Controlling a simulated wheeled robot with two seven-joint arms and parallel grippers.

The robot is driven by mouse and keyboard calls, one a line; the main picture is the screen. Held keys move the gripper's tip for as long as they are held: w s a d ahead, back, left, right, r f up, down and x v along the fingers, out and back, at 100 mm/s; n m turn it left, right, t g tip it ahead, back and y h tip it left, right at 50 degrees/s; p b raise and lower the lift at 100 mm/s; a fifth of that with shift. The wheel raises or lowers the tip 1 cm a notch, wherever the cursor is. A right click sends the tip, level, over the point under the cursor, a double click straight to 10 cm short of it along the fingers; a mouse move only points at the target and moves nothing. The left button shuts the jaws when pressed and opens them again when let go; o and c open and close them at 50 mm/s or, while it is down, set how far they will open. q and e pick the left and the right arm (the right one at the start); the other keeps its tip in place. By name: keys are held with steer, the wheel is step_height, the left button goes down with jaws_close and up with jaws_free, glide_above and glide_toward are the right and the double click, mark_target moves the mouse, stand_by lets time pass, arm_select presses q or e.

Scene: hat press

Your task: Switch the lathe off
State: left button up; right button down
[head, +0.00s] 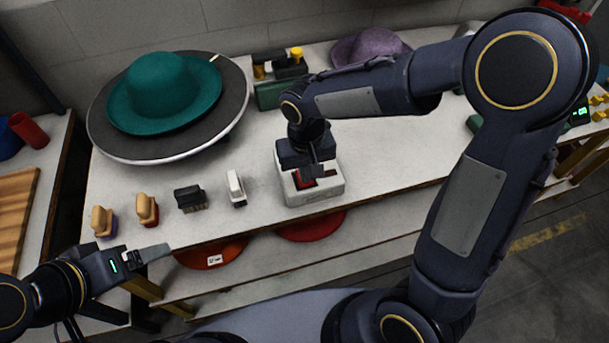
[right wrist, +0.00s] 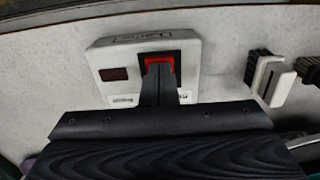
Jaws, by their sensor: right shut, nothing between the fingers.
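A white switch box (head: 316,192) with a red rocker (head: 305,181) stands on the bench, near its front edge. My right gripper (head: 313,172) points down over the box, shut and empty. In the right wrist view its closed fingertips (right wrist: 158,70) are at the red rocker (right wrist: 162,57) and hide part of it; I cannot tell whether they touch or press it. A dark red window (right wrist: 114,74) is beside the rocker. A wide dark disc (head: 232,100) with a teal hat (head: 165,90) on it is at the back left. My left gripper (head: 155,251) is low at the bench's front left.
A white-backed brush (head: 236,187), a black brush (head: 190,198) and two wooden-handled brushes (head: 147,209) stand left of the box. A purple hat (head: 368,46) is at the back. Orange-red hats (head: 213,252) lie below the bench top. Bench right of the box is clear.

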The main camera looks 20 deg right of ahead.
steer(key=shift+r, duration=0.1)
step_height(320, 180, up, 7)
steer(key=p, duration=0.5)
stand_by(0.6)
steer(key=s+d+r+m+t+y, duration=0.1)
steer(key=s+d+r, duration=0.3)
steer(key=s, duration=0.4)
steer(key=s+d+r+m+t+y, duration=0.1)
steer(key=s+d+r+t+y, duration=0.1)
steer(key=s, duration=0.6)
steer(key=d+r+t, duration=0.1)
steer(key=d+t, duration=0.1)
steer(key=d, duration=0.1)
steer(key=shift+r+t+y, duration=0.3)
steer(key=shift+r+y, duration=0.1)
steer(key=shift+s+d, duration=0.1)
